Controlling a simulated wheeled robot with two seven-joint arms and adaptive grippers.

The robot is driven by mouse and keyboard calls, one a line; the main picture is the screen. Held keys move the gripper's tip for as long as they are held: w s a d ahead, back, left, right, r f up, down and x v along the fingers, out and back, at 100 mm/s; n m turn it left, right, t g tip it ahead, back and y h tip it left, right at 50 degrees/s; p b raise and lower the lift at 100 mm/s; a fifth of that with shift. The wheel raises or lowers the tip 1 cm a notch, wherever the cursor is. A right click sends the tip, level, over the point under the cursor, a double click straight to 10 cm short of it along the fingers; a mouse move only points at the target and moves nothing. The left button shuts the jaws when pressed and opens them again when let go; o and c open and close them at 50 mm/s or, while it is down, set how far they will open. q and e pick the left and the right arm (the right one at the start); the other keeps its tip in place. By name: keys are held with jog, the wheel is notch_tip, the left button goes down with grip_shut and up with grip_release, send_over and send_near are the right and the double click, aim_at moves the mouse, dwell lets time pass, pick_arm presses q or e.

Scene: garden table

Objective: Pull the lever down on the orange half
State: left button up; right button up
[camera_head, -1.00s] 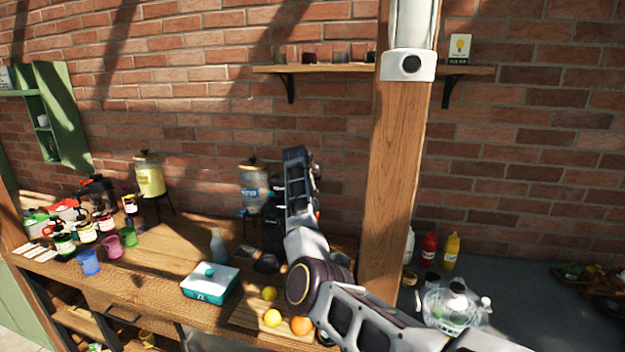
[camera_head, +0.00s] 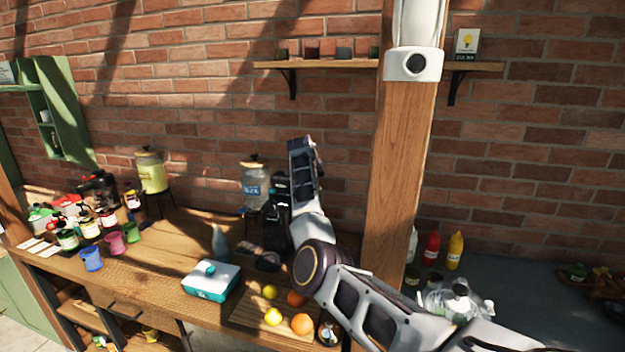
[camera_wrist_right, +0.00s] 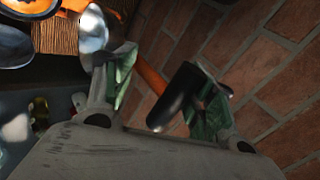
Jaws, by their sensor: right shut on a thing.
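In the right wrist view, my right gripper (camera_wrist_right: 166,92) has its green-padded fingers on both sides of a black lever handle (camera_wrist_right: 178,98). The handle joins an orange bar (camera_wrist_right: 150,77). In the head view, my right arm stands in front of a dark appliance (camera_head: 276,218), probably the press with the lever, and mostly hides it. My right gripper's fingertips cannot be made out there. I cannot make out the orange half for certain. My left gripper is in neither view.
A cutting board (camera_head: 252,318) holds yellow fruit (camera_head: 273,317) and oranges (camera_head: 302,324). A teal-white box (camera_head: 211,282) stands left of it. A drink dispenser (camera_head: 254,184) stands behind. A wooden post (camera_head: 405,170) rises right of my arm. Several cups and jars stand at the left.

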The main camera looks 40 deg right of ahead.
jog(key=shift+s+d+f, duration=0.2)
jog(key=shift+s, duration=0.1)
jog(key=shift+v, duration=0.85)
jog(key=v, duration=1)
jog(key=shift+w+a+r, duration=0.2)
jog(key=shift+a+r, duration=0.1)
jog(key=shift+r, duration=0.05)
